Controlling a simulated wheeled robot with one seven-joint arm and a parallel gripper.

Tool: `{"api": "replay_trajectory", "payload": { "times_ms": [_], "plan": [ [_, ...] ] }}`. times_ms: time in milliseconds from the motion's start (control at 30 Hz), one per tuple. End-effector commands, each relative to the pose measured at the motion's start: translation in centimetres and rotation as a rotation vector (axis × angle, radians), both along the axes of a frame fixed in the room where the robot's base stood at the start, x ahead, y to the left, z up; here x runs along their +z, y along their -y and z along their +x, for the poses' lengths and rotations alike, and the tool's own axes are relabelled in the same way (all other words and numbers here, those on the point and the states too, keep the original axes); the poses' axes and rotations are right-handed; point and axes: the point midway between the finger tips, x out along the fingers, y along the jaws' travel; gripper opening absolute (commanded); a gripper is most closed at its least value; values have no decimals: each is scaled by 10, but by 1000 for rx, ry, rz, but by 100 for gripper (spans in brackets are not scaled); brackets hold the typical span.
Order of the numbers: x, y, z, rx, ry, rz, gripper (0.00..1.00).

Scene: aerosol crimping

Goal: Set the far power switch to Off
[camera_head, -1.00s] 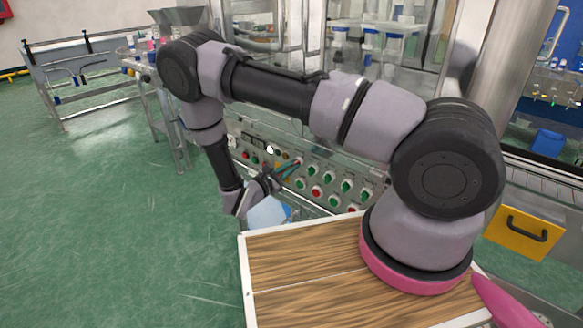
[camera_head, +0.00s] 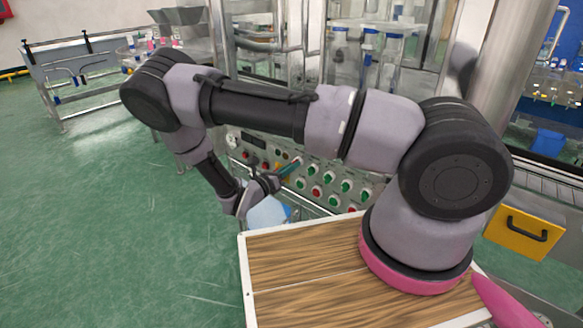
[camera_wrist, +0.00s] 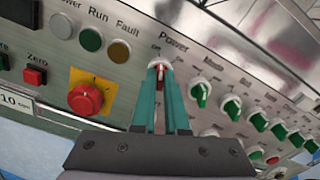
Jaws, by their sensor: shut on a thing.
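The power switch (camera_wrist: 160,76) is a small red-and-white knob under the "Power" label on the metal control panel (camera_wrist: 135,30). My gripper (camera_wrist: 160,68) has its two teal fingers on either side of this knob, shut on it. The fingers hide most of the knob, so I cannot tell its setting. In the head view my gripper (camera_head: 295,163) reaches the panel, and the knob is hidden by the fingertips.
A red knob on a yellow plate (camera_wrist: 87,98) sits left of the fingers. Several green knobs (camera_wrist: 200,92) lie close on the right. The lamps (camera_wrist: 90,39) are above left. A wooden-topped surface (camera_head: 300,265) is in front of the panel.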

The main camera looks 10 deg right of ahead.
Motion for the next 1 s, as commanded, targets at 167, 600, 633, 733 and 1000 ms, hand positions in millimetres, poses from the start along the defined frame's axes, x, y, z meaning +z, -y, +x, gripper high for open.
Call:
{"api": "replay_trajectory", "payload": {
  "times_ms": [167,600,633,733,1000],
  "plan": [
    [0,-1,0,1,-72,-52,0],
    [-1,-1,0,2,-140,-99,0],
    [-1,-1,0,2,-140,-99,0],
    [-1,-1,0,2,-140,-99,0],
    [-1,-1,0,2,-139,-98,41]
  ]
}}
